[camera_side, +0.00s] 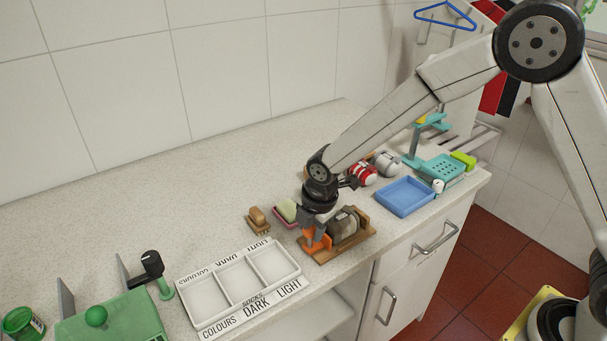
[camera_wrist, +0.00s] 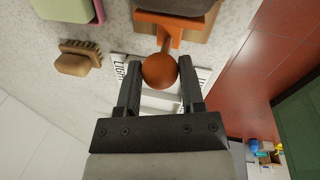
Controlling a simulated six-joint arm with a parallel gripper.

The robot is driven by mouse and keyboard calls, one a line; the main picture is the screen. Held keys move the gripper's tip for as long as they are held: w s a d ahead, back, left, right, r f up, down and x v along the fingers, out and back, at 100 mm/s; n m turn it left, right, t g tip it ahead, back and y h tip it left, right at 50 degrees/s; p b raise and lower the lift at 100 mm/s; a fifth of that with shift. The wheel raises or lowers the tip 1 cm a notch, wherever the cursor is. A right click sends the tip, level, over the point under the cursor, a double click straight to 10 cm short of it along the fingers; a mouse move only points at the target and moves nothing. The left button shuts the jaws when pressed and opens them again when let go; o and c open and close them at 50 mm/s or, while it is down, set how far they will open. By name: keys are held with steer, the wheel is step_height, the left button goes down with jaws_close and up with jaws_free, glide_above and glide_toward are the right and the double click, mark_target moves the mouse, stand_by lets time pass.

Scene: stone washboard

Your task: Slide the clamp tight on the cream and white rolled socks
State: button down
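The orange clamp (camera_side: 311,243) stands at the left end of a wooden base (camera_side: 362,233). In the wrist view the clamp's round orange knob (camera_wrist: 159,70) fills the space between my fingers, with no clear gap on either side. My gripper (camera_side: 312,236) points down at the clamp and appears shut on this knob. Whether plate and socks touch is unclear.
A white sorting tray (camera_side: 193,301) marked COLOURS, DARK and LIGHT lies left of the base. A wooden brush (camera_side: 258,219) and a soap in a pink dish (camera_side: 287,210) stand behind. A blue tray (camera_side: 405,197) is at right. The counter's front edge is close to the base.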

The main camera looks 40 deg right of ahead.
mark_target(328, 236)
steer(key=shift+d, duration=1.6)
steer(key=shift+c, duration=1.2)
jaws_free()
steer(key=shift+a+r, duration=0.1)
steer(key=shift+r, duration=0.05)
steer(key=shift+s+r, duration=0.1)
steer(key=shift+r, duration=0.4)
step_height(328, 236, up, 6)
steer(key=s, duration=0.1)
steer(key=shift+s+d+r, duration=0.15)
steer(key=shift+d+r, duration=0.05)
